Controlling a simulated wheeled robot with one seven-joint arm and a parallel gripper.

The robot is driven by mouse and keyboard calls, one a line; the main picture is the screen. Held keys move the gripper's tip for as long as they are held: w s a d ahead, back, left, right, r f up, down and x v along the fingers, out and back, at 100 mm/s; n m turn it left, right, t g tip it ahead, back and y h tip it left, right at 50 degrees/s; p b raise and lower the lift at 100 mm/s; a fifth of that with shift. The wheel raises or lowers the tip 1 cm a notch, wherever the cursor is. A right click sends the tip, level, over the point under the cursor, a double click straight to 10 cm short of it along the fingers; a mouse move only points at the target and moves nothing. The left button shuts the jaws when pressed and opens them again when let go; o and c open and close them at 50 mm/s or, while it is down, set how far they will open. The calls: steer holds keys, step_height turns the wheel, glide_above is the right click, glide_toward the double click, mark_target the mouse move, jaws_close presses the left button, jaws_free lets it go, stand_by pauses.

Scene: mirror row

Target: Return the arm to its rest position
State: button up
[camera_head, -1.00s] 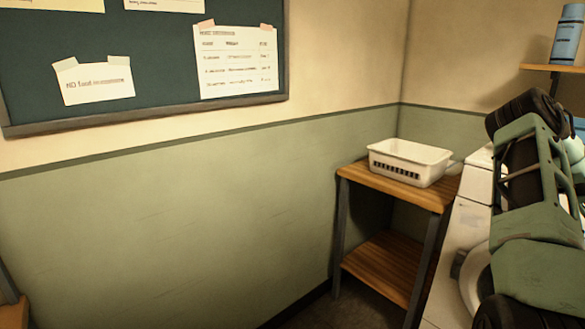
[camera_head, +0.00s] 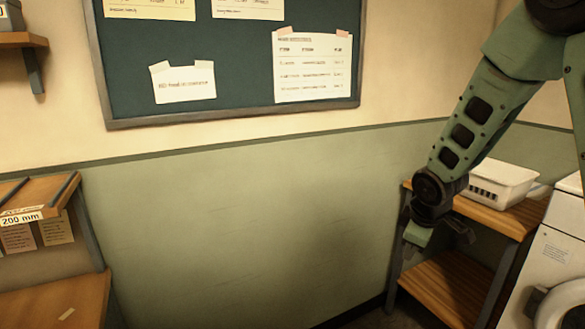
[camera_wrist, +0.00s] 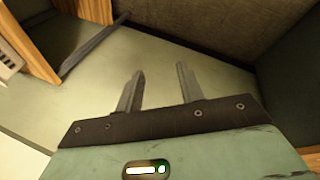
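My green arm reaches down from the upper right in the head view. My gripper (camera_head: 440,238) hangs at its end, in front of the wooden side table and the green lower wall. In the wrist view, the two fingers of my gripper (camera_wrist: 158,85) stand apart with nothing between them. The gripper is open and empty. The fingers point toward the wall and floor.
A white basket (camera_head: 500,182) sits on the wooden side table (camera_head: 485,215), partly hidden by my arm. A white machine (camera_head: 555,250) stands at right. A wooden shelf unit (camera_head: 55,298) is at left. A notice board (camera_head: 235,65) hangs on the wall. The middle is free.

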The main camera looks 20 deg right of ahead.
steer(key=s+a+r+y, duration=0.1)
steer(key=s+a, duration=0.1)
steer(key=a, duration=0.4)
steer(key=s+a+r, duration=0.2)
steer(key=a, duration=0.5)
steer(key=s+a+r+g, duration=0.1)
steer(key=s+a+g, duration=0.1)
steer(key=s+a, duration=0.6)
steer(key=s+a+r+g+y, duration=0.1)
steer(key=s+a+r, duration=0.1)
steer(key=s+a, duration=0.6)
steer(key=s, duration=0.4)
steer(key=shift+s+g+y, duration=0.3)
steer(key=shift+s+g, duration=0.1)
